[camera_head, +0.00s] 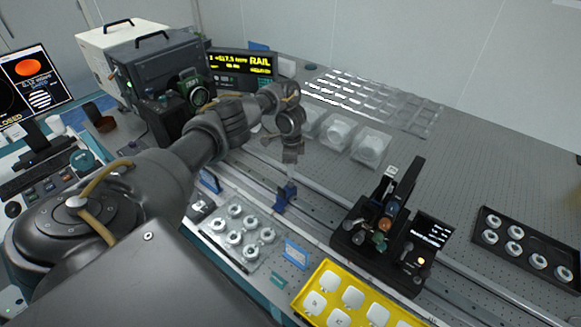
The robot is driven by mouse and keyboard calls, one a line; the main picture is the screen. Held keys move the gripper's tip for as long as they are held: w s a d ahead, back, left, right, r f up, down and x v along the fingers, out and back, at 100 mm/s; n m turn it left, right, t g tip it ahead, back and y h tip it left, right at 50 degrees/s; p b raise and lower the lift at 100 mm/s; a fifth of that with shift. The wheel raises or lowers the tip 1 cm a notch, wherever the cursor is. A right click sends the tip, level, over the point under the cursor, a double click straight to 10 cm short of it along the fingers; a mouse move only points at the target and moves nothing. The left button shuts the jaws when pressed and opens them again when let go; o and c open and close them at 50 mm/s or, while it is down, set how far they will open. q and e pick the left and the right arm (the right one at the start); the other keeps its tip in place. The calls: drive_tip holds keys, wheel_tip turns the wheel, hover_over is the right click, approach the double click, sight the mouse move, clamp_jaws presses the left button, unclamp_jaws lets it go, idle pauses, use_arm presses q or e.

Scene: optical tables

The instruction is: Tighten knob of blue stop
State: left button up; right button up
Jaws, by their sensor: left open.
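The blue stop (283,201) sits on the long rail, near the middle of the view. It is small here, and I cannot make out its knob clearly. My left arm reaches in from the left. My left gripper (291,161) hangs above the blue stop, pointing down, open, with a gap between it and the stop. I see nothing held in it. My right gripper is not in view.
A black device with knobs and a small screen (379,235) stands on the rail to the right. A clear tray of round parts (213,229) and a yellow tray (309,291) lie in front. Clear containers (364,151) stand behind the rail.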

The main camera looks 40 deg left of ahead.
use_arm(q)
drive_tip(key=shift+r+p, duration=0.5)
drive_tip(key=shift+r, duration=0.85)
